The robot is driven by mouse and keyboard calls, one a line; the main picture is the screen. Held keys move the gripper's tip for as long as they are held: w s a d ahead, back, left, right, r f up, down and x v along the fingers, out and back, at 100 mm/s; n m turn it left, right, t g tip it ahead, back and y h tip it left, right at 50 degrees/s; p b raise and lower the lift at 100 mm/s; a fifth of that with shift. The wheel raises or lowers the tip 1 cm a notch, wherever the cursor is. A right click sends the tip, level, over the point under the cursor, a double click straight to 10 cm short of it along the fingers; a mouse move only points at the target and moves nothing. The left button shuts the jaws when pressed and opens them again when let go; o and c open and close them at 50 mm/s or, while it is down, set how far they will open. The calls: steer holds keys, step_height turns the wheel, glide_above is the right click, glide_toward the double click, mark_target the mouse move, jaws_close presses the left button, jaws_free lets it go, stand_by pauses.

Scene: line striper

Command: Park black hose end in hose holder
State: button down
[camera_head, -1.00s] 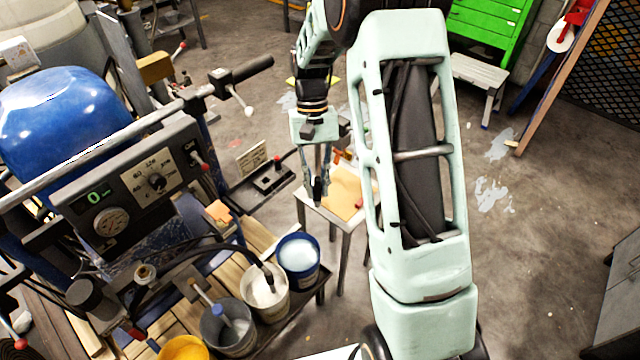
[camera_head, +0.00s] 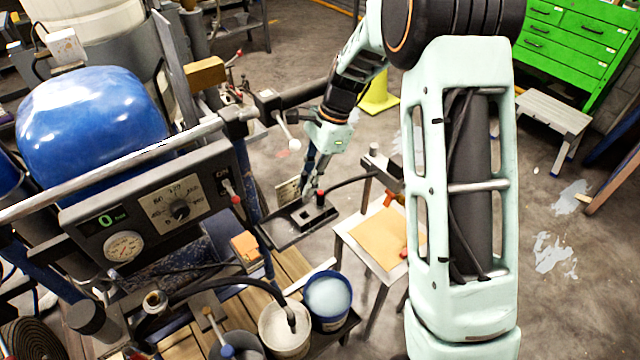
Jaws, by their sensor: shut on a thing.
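My gripper (camera_head: 309,190) is near the middle of the view, pointing down above a black tray, with its fingers closed. A thin black hose (camera_head: 345,183) runs from beside the fingertips to the right, toward a dark block on a post (camera_head: 372,165). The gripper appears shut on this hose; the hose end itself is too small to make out. A thicker black hose (camera_head: 225,284) curves from the machine into a white bucket (camera_head: 283,338). I cannot tell which part is the hose holder.
The black tray (camera_head: 283,236) carries a small box with a red knob (camera_head: 320,198). A small table (camera_head: 348,236) with a tan sheet is to its right. A blue bucket (camera_head: 328,318) is in front. The control panel (camera_head: 150,215) and handlebar are left. Open floor lies behind.

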steer(key=shift+w+a+r+m, duration=0.1)
steer(key=shift+w+a+m, duration=0.25)
steer(key=shift+w, duration=0.25)
steer(key=shift+s+f+b, duration=0.1)
steer(key=shift+f+b, duration=2.25)
steer(key=shift+f, duration=0.55)
steer(key=shift+f+b, duration=0.8)
steer(key=shift+f, duration=0.9)
steer(key=c, duration=1.8)
jaws_free()
steer(key=shift+r, duration=0.1)
steer(key=shift+o, duration=0.3)
steer(key=shift+o, duration=1.4)
steer(key=s+p+v, duration=0.1)
steer(key=p+v, duration=0.4)
steer(key=v, duration=0.2)
steer(key=shift+w, duration=0.4)
steer(key=shift+d, duration=0.15)
